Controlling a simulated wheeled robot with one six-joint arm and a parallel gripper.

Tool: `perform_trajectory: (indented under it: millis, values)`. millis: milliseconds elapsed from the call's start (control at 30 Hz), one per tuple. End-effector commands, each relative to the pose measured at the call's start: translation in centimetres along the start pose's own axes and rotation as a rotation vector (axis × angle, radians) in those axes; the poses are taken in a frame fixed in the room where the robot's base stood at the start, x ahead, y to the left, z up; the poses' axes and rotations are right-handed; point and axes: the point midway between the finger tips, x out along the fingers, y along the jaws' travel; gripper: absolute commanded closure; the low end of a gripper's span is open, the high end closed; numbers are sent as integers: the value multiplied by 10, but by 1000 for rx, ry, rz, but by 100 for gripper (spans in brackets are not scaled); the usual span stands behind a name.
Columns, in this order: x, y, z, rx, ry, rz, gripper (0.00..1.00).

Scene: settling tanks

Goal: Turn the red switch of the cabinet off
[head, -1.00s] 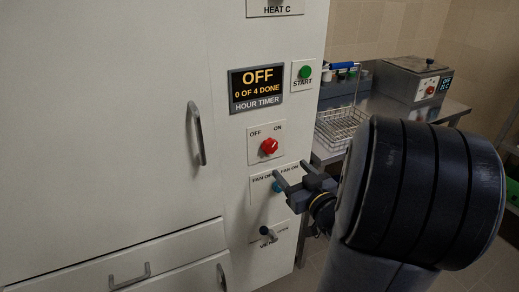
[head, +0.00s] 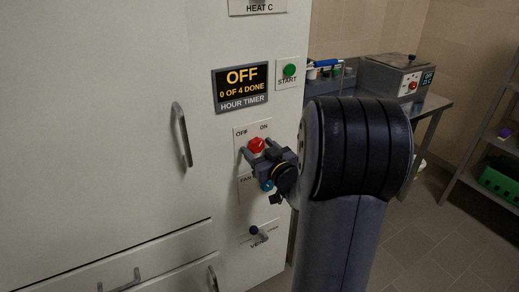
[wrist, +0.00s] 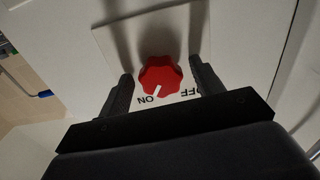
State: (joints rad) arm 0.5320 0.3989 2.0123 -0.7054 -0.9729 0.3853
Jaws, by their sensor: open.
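The red switch (head: 256,145) is a lobed knob on a white plate on the cabinet (head: 140,60) front, under the timer display. Its plate reads OFF at left and ON at right. In the wrist view the red switch (wrist: 160,75) appears upside down, with its white mark pointing toward the ON label. My gripper (head: 259,152) is open in front of the knob. In the wrist view my gripper (wrist: 162,82) has one finger on each side of the knob, with gaps visible; I cannot tell how deep the fingertips reach.
The timer display (head: 241,89) reads OFF, 0 OF 4 DONE. A green START button (head: 289,70) is beside it. A blue fan switch (head: 267,185), partly hidden, and a dark lever (head: 255,231) sit below. A door handle (head: 182,135) juts out at left. A steel bench (head: 436,107) stands behind right.

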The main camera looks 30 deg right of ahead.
Motion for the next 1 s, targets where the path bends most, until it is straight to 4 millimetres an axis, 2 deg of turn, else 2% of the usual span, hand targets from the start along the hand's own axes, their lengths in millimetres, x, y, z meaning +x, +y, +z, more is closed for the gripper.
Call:
perform_trajectory:
  millis: [200, 733, 1000]
  values:
    - [0, 0, 0, 0, 0, 0, 38]
    - [0, 0, 0, 0, 0, 0, 82]
    - [0, 0, 2, -28, 0, 0, 82]
